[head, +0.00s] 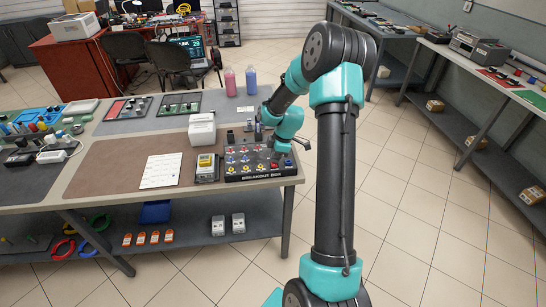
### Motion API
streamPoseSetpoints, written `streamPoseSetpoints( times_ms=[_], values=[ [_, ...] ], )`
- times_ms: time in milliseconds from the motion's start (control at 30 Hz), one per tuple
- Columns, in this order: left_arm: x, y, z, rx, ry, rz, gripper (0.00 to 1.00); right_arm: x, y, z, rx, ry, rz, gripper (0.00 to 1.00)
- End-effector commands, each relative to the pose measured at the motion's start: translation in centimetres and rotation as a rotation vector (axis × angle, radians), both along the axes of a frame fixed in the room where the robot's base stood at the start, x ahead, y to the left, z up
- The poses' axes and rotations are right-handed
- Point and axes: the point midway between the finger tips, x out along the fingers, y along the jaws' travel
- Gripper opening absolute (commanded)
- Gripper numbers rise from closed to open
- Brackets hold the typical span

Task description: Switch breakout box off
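The breakout box (259,177) is a black box with several coloured knobs or sockets and a white label on its front edge. It sits at the right end of the workbench, near its front edge. My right arm reaches over the box from the right. My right gripper (277,157) is at the right part of the box, close over its top. Its fingers are small and dark against the box, so I cannot tell whether they are open or touching it. The arm's wrist hides part of the box's back right. My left gripper is not in view.
Left of the box are a yellow-and-grey meter (206,167) and a white sheet (161,170) on a brown mat (110,165). A white container (202,130) stands behind. Pink (230,83) and blue (251,80) bottles stand at the back. Floor is clear right of the bench.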

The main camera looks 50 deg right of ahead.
Motion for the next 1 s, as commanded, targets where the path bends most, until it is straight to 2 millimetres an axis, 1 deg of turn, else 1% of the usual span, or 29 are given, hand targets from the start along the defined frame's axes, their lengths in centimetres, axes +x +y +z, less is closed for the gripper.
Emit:
streamPoseSetpoints(
  times_ms=[33, 400, 767, 867, 1000],
  values=[
    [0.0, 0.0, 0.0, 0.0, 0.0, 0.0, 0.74, -0.2, 0.4, -0.6, 0.01, 0.01, 0.002, 0.0],
    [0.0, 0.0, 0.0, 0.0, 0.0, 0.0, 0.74, -1.3, 1.5, -0.4, 0.014, 0.015, 0.003, 0.0],
    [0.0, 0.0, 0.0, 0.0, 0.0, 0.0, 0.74, -1.4, 1.6, -0.4, 0.016, 0.017, 0.004, 0.0],
    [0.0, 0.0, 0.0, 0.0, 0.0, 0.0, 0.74, -1.4, 1.7, -0.2, 0.016, 0.016, 0.005, 0.0],
    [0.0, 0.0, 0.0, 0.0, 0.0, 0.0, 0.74, -1.1, 1.6, 0.9, 0.011, 0.01, 0.006, 0.0]
  ],
)
